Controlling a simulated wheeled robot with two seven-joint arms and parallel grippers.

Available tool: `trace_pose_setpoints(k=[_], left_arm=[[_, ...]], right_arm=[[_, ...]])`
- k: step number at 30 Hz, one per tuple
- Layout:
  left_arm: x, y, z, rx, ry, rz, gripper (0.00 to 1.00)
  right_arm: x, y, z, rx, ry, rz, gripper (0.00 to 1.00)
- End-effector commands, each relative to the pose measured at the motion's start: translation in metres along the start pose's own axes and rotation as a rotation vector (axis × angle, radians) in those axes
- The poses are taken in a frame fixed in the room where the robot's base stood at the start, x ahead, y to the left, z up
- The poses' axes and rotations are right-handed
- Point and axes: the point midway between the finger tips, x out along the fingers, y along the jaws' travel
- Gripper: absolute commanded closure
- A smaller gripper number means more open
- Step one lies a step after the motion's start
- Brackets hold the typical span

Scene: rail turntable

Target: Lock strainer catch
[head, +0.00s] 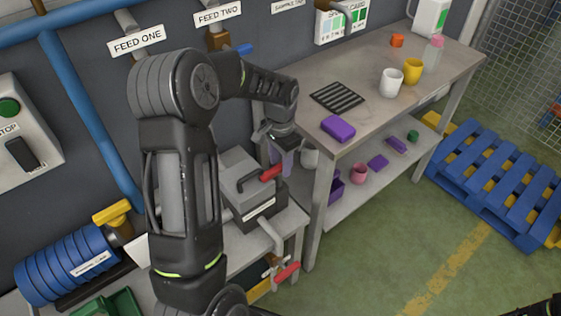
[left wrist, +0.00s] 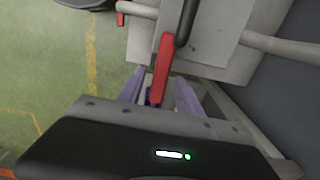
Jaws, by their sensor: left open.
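The strainer (head: 248,180) is a grey box with a black handle on its lid, standing on the low bench. Its red catch (head: 271,172) sticks out at the lid's right side. My left gripper (head: 282,160) is open beside the catch, with its purple fingers pointing down. In the left wrist view the red catch (left wrist: 163,65) shows between the two spread fingers of my left gripper (left wrist: 159,90). I cannot tell whether a finger touches it. The strainer's grey body (left wrist: 205,45) fills the top of that view. My right gripper is not in view.
A pipe with a red-handled valve (head: 287,271) is at the strainer's front. The grey workbench (head: 345,70) with cups and a purple block (head: 338,128) stands close to the right. Green floor (head: 400,240) is free at the right.

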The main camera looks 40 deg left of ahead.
Motion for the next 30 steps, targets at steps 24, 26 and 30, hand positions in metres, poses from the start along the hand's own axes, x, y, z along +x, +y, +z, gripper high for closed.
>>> trace_pose_setpoints(k=[24,26,30], left_arm=[[-0.076,0.000,-0.001,0.001,0.001,0.000,0.58],[-0.076,0.000,-0.001,0.001,0.001,0.000,0.58],[-0.076,0.000,-0.001,0.001,0.001,0.000,0.58]], right_arm=[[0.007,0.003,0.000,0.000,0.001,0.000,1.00],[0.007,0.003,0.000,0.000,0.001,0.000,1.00],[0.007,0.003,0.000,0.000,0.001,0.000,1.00]])
